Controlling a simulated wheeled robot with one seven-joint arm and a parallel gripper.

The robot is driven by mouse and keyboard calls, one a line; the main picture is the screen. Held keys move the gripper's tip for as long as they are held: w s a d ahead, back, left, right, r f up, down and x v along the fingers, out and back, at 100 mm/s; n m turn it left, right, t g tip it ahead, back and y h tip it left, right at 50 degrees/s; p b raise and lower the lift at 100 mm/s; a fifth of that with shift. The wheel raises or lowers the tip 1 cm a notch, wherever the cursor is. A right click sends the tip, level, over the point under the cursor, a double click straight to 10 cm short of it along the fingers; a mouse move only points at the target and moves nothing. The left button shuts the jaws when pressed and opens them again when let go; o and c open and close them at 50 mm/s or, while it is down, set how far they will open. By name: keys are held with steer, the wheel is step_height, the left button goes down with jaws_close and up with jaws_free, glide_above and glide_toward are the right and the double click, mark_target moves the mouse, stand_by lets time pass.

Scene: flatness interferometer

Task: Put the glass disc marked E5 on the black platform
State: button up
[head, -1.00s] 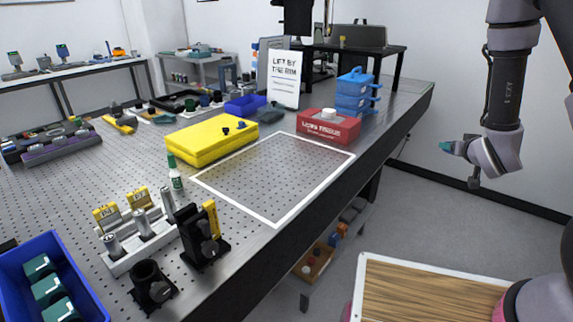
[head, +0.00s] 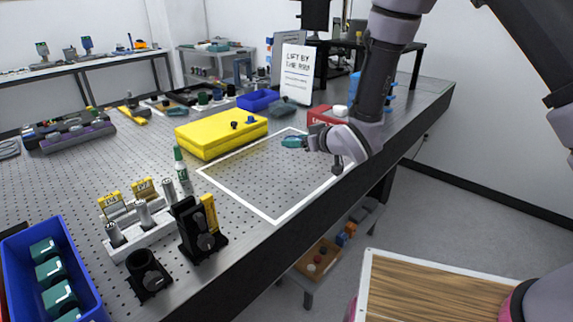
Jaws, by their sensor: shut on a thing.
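My gripper (head: 310,143) is above the white-outlined area of the perforated bench, shut on a small teal piece (head: 293,142). This piece looks like a glass disc seen nearly edge-on; no E5 mark is readable at this size. A raised black platform-like stand (head: 405,47) is at the back right of the bench, partly hidden by my arm. I cannot tell whether it is the black platform of the task. The held piece is apart from it, nearer and to its left.
A yellow case (head: 210,138) lies left of the white outline (head: 240,203). A red box (head: 320,114) is partly behind my arm. A white sign (head: 297,72) stands behind. Black holders (head: 195,232) and a blue bin (head: 85,268) with teal pieces are at front left.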

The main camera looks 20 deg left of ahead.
mark_target(296, 176)
step_height(296, 176, down, 10)
steer(key=shift+a+r, duration=0.1)
steer(key=shift+r, duration=0.05)
stand_by(0.3)
steer(key=o, duration=1.4)
